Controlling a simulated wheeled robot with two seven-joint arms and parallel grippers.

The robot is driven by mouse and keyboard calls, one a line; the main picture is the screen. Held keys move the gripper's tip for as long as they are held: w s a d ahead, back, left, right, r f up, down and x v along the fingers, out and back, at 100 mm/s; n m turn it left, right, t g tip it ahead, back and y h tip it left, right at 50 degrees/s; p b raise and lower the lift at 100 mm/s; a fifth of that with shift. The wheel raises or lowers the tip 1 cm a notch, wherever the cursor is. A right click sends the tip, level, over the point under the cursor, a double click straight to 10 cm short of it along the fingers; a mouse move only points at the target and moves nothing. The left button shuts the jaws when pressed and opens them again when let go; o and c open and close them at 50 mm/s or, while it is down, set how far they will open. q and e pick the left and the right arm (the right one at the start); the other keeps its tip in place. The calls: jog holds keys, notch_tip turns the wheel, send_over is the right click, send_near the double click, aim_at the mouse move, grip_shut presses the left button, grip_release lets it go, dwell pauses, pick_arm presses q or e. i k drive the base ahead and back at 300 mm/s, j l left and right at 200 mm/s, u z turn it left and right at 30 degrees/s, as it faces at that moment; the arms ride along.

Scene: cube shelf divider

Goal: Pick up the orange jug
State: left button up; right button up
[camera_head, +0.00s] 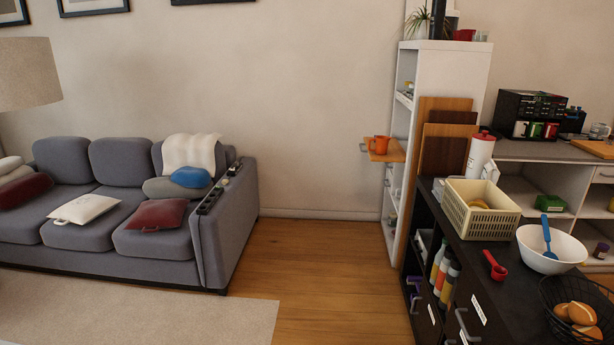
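A small orange jug (381,144) stands upright on a wooden board (386,154) that juts out to the left from the tall white shelf (437,95). The jug looks like a mug with a handle on its left side; its inside is not visible. It is some way off, in the right half of the head view. Neither of my grippers shows in this view.
A dark counter (465,250) at the near right holds a cream basket (480,209), a white bowl (556,262) and a red scoop (495,266). A grey sofa (120,195) stands left. Bare wooden floor (325,270) lies between sofa and counter.

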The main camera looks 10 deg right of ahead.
aim_at(382, 142)
jog(key=i+z, duration=0.2)
jog(key=i, duration=0.85)
jog(key=i+j+z, duration=0.15)
jog(key=i, duration=0.9)
